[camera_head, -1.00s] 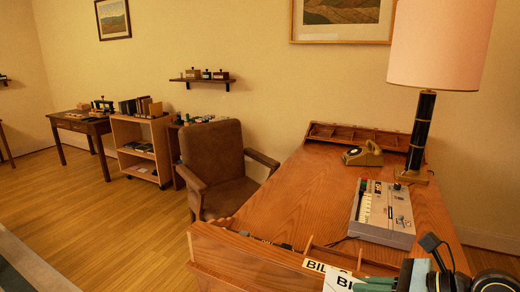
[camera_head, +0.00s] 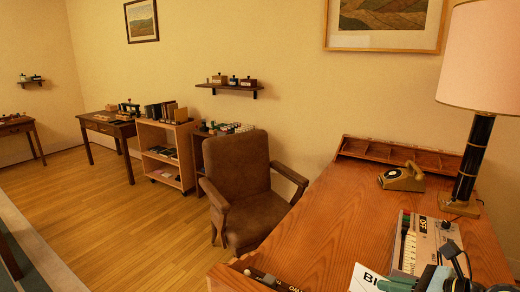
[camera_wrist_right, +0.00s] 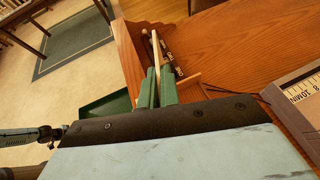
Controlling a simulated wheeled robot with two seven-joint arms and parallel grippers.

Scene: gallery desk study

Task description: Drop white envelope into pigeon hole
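A white envelope (camera_head: 367,279) with dark letters starting "BI" shows at the bottom of the head view, partly cut off. My right gripper (camera_head: 398,284) is at its right edge. In the right wrist view, its green fingers (camera_wrist_right: 155,88) are close together around a thin pale strip (camera_wrist_right: 156,48), which looks like the envelope edge-on. Small labelled slots (camera_wrist_right: 178,70) lie just beyond the fingertips. The same slot row (camera_head: 270,279), with a label "TWO", runs along the desk's near left edge. A low wooden rack of compartments (camera_head: 430,158) stands at the desk's back. My left gripper is not in view.
The desk's middle (camera_head: 330,225) is clear. A brown armchair (camera_head: 243,185) is beside the desk on the left.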

